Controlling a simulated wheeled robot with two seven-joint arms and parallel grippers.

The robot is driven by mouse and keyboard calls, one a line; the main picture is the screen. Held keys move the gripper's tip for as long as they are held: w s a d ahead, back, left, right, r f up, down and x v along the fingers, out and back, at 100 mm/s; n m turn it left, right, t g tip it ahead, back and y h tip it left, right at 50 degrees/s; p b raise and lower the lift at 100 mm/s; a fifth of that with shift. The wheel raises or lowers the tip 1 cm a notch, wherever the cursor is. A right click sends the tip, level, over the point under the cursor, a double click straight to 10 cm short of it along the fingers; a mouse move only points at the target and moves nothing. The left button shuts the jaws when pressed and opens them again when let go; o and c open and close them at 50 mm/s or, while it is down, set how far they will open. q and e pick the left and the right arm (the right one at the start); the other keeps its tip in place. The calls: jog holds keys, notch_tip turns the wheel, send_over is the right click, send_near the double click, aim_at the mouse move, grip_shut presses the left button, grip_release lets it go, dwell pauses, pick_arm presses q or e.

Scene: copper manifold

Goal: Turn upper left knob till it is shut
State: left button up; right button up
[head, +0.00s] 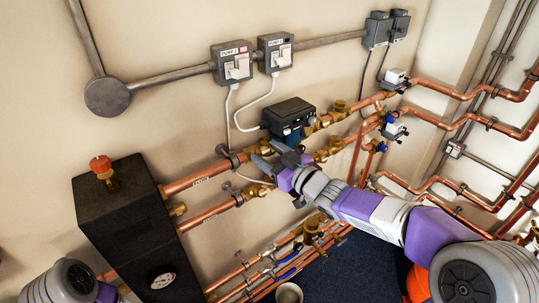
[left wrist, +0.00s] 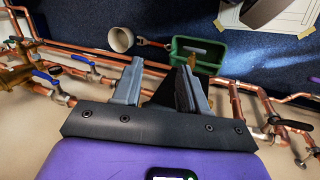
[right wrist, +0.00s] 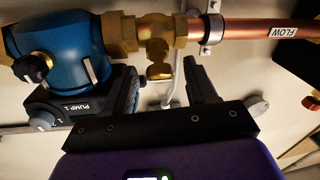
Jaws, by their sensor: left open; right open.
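In the right wrist view, a brass valve with a faceted brass knob (right wrist: 160,72) sits on the copper pipe beside the blue pump (right wrist: 65,45). My right gripper (right wrist: 167,82) is open. Its fingers stand on either side of the knob in that view; I cannot tell whether they touch it. In the head view my right gripper (head: 270,160) is at the upper pipe, just left of the pump, and hides this valve. My left gripper (left wrist: 160,82) is open and empty, away from the upper pipes. In the head view only part of my left arm shows.
A black box (head: 125,225) with a red-capped valve (head: 101,166) and a gauge stands at the left. More brass valves (head: 335,145) sit right of the pump. Blue-handled valves, a grey mug (left wrist: 121,38) and a green tray (left wrist: 196,52) lie lower down.

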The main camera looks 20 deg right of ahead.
jog(key=c, duration=1.1)
jog(key=shift+o, duration=0.2)
jog(key=shift+d+r+n+g+y+p, duration=0.1)
jog(key=shift+n+g+y+p, duration=0.35)
jog(key=shift+n+p, duration=0.25)
jog(key=n+g+y+p, duration=0.1)
jog(key=n+g+p, duration=0.1)
jog(key=n+p, duration=0.2)
jog(key=n+g+y+p, duration=0.1)
jog(key=n+g+p, duration=0.2)
jog(key=n+p, duration=0.2)
jog(key=n+g+y+p, duration=0.1)
jog(key=n+g+p, duration=0.1)
jog(key=n+p, duration=0.3)
jog(key=shift+w+d+r+g+p, duration=0.25)
jog(key=shift+w+r+g+p, duration=0.15)
jog(key=shift+p, duration=0.1)
jog(key=shift+f+n+g+h+p, duration=0.1)
jog(key=shift+n+g+h+p, duration=0.4)
jog(key=shift+n+p, duration=0.95)
jog(key=o, duration=1.1)
jog(key=shift+c, duration=0.2)
